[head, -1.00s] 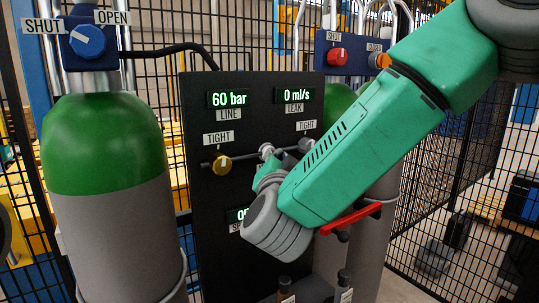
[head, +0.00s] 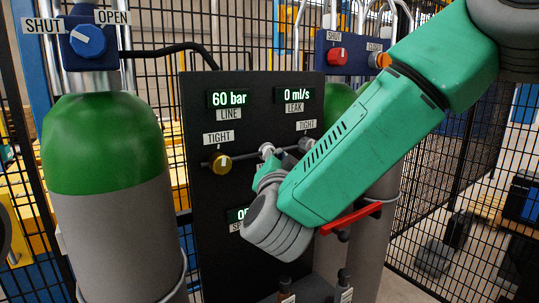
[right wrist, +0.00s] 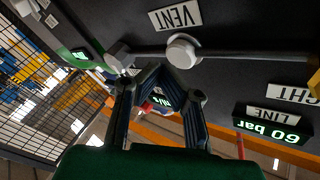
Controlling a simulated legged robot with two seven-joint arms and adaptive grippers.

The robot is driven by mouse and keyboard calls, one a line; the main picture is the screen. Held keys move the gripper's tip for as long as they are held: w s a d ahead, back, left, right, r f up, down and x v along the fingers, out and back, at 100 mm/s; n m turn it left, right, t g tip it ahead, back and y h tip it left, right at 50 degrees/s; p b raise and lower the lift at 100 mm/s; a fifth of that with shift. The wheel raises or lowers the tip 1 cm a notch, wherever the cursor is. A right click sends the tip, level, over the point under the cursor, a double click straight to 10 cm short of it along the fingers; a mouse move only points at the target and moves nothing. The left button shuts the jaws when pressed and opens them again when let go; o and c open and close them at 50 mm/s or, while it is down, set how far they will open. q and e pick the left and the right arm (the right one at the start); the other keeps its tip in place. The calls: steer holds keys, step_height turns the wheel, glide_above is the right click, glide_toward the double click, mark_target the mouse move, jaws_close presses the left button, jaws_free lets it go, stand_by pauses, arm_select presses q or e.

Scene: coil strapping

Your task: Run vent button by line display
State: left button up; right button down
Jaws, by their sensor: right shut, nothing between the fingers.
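The line display (head: 229,98) reads 60 bar on the dark panel; it also shows upside down in the right wrist view (right wrist: 270,127). The vent button (right wrist: 182,50) is a pale round knob beside an upside-down VENT label (right wrist: 175,16); in the head view a pale knob (head: 266,150) shows at that spot, its label hidden behind my arm. My right gripper (right wrist: 168,72) is shut and empty, its fingertips close to the vent button; I cannot tell whether they touch. In the head view it is mostly hidden by my wrist. My left gripper is not in view.
The leak display (head: 294,94) reads 0 ml/s. A yellow knob (head: 221,163) sits left of the pale one. A green-topped cylinder (head: 103,145) with a blue SHUT/OPEN knob (head: 87,40) stands left. A red handle (head: 350,218) is under my arm.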

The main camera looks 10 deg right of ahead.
steer(key=shift+w, duration=0.15)
steer(key=shift+w+a+r, duration=0.1)
steer(key=shift+w, duration=0.1)
steer(key=shift+w+a, duration=0.2)
steer(key=shift+w, duration=0.25)
stand_by(1.4)
stand_by(0.5)
steer(key=shift+s+d, duration=0.3)
steer(key=shift+s, duration=0.55)
steer(key=s, duration=0.1)
steer(key=s+d, duration=0.1)
steer(key=s, duration=0.2)
steer(key=shift+s+d+b, duration=0.3)
steer(key=shift+d, duration=0.05)
